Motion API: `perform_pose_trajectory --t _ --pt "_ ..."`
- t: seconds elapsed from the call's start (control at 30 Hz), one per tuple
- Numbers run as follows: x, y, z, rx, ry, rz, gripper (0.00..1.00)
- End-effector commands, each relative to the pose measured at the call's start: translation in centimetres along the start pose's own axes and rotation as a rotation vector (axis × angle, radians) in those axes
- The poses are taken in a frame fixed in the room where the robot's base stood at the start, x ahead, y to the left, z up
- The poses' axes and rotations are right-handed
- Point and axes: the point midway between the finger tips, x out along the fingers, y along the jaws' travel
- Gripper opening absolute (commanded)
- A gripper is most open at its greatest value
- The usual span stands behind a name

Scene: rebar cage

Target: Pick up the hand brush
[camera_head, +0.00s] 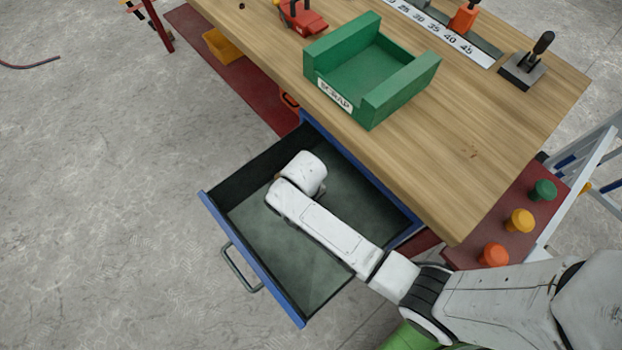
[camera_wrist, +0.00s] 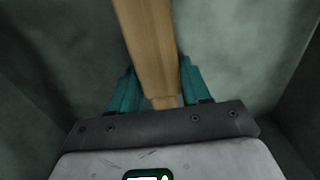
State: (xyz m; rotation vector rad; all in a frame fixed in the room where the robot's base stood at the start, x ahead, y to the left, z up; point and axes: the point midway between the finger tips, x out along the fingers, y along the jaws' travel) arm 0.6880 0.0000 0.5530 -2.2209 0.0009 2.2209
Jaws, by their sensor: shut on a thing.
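In the wrist view a long tan wooden piece (camera_wrist: 147,32), which I take to be the hand brush, runs from the top edge down between the two teal fingers of my gripper (camera_wrist: 158,78). The fingers are shut on it, one on each side. No bristles show. In the head view my arm reaches down into the open drawer (camera_head: 262,262), and my wrist hides both the gripper and the brush there.
The blue-edged drawer has dark walls and hangs open below the wooden workbench (camera_head: 480,130). A green scrap bin (camera_head: 405,95) stands on the bench near the drawer. A lever on a block (camera_head: 523,68) stands at right. Coloured knobs (camera_head: 519,220) line a red shelf at right.

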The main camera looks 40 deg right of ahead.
Motion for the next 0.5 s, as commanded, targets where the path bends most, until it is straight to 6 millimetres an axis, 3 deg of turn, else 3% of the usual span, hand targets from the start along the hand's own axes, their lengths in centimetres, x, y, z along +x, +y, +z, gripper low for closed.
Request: perform_pose_trajectory --t 0.17,0.5 --pt "-0.1 0.0 0.0 0.000 0.001 0.000 0.01" --pt "-1.1 0.0 -0.1 0.000 0.002 0.000 0.00"
